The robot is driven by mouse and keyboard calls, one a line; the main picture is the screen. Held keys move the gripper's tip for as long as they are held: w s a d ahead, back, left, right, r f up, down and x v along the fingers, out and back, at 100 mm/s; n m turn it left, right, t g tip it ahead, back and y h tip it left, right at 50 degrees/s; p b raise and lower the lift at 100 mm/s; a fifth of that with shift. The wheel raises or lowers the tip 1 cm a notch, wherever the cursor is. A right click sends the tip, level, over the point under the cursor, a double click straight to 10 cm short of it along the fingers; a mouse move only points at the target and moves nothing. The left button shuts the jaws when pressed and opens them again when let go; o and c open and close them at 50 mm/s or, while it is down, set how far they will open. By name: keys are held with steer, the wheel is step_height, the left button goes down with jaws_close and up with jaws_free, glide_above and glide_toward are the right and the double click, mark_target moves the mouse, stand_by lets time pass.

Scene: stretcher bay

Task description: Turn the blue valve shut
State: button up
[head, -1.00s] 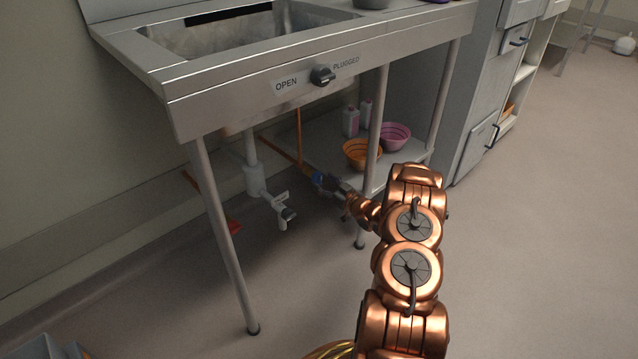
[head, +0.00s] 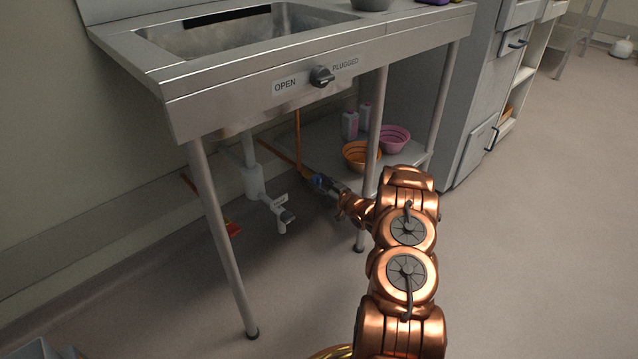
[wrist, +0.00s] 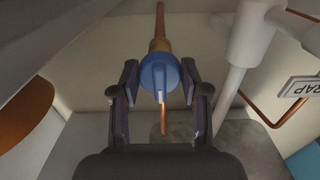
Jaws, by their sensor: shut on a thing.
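The blue valve (wrist: 159,76) sits on a copper pipe under the sink, in the middle of the wrist view. It is a round blue knob with a raised bar across its face. The valve (head: 318,181) is small in the head view, at the tip of my arm. My gripper (wrist: 158,82) has one finger on each side of the knob and is shut on it. The gripper (head: 328,184) reaches in under the sink from the right in the head view. The exact finger contact is hard to make out.
A white drain trap (head: 257,182) with a tag hangs to the left of the valve. A black knob (head: 322,76) sits on the sink front between OPEN and PLUGGED labels. Sink legs (head: 222,240) stand nearby. An orange bowl (head: 358,156) is on the lower shelf.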

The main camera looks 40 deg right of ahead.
steer(key=shift+c, duration=1.1)
steer(key=shift+r+p, duration=0.1)
steer(key=shift+p, duration=0.35)
steer(key=m+p, duration=0.2)
steer(key=shift+r+p, duration=0.2)
steer(key=shift+p, duration=0.1)
steer(key=m+p, duration=0.2)
steer(key=shift+m+p, duration=0.3)
steer(key=shift+p, duration=0.05)
steer(key=m+p, duration=0.1)
steer(key=m, duration=0.1)
steer(key=shift+f+m, duration=0.2)
steer(key=shift+m, duration=0.2)
steer(key=m+p, duration=0.1)
steer(key=m, duration=0.4)
steer(key=shift+f, duration=0.1)
steer(key=shift+m, duration=2.8)
